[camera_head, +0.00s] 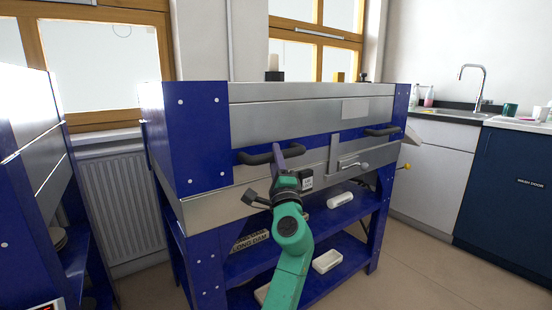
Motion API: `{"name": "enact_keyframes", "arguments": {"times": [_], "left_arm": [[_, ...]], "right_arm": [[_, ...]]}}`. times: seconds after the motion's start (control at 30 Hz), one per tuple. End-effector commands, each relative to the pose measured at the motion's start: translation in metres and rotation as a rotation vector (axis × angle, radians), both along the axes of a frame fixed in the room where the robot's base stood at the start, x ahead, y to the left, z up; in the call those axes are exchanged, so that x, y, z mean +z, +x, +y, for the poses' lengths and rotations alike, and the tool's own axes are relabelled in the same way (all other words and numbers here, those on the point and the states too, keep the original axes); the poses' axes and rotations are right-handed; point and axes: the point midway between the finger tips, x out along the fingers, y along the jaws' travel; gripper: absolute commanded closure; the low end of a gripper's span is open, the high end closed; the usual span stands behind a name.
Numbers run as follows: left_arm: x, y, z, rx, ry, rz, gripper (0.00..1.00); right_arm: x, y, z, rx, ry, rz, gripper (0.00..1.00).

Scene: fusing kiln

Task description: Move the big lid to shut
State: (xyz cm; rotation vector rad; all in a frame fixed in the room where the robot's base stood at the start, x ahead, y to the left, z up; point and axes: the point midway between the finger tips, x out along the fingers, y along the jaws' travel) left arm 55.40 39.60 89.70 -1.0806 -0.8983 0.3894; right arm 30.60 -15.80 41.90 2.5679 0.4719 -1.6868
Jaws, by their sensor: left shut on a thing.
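The big lid (270,118) of the kiln has silver panels and blue end corners. It sits low over the silver kiln body (222,202), and I cannot tell whether a thin gap is left between them. Two dark handles are on its front: the left handle (250,158) and the right handle (382,131). My left gripper (279,156) is shut on the left handle, near that handle's right end. The gripper and wrist hide part of the kiln front behind them. My right gripper is not in view.
A latch lever (350,166) is on the kiln front. The blue stand (372,225) has shelves with white blocks (327,261). Another blue kiln (28,170) stands close at the left. A sink counter (440,117) is at the right, with bare floor (430,270) before it.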

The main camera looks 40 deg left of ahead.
Motion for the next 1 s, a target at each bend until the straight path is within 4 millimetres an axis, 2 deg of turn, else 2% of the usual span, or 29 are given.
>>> {"name": "enact_keyframes", "arguments": {"times": [0.03,0.13,0.17,0.2,0.23,0.77,1.0], "left_arm": [[-0.011,0.001,0.004,0.007,-0.018,0.016,1.00],[-0.012,0.002,0.004,0.007,-0.019,0.017,1.00],[-0.012,0.002,0.004,0.007,-0.019,0.017,0.64],[-0.012,0.002,0.004,0.007,-0.020,0.018,0.49],[-0.012,0.002,0.004,0.006,-0.019,0.017,0.38],[-0.006,0.001,0.001,0.001,-0.009,0.010,0.38],[-0.019,-0.014,-0.017,0.001,-0.007,0.012,0.38]], "right_arm": [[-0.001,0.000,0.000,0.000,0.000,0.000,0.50],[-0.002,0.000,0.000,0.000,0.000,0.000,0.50],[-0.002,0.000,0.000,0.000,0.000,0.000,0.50],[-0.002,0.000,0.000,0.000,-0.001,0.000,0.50],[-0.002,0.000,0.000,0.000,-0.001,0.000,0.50],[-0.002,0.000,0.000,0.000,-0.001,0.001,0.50],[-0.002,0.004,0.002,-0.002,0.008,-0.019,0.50]]}}
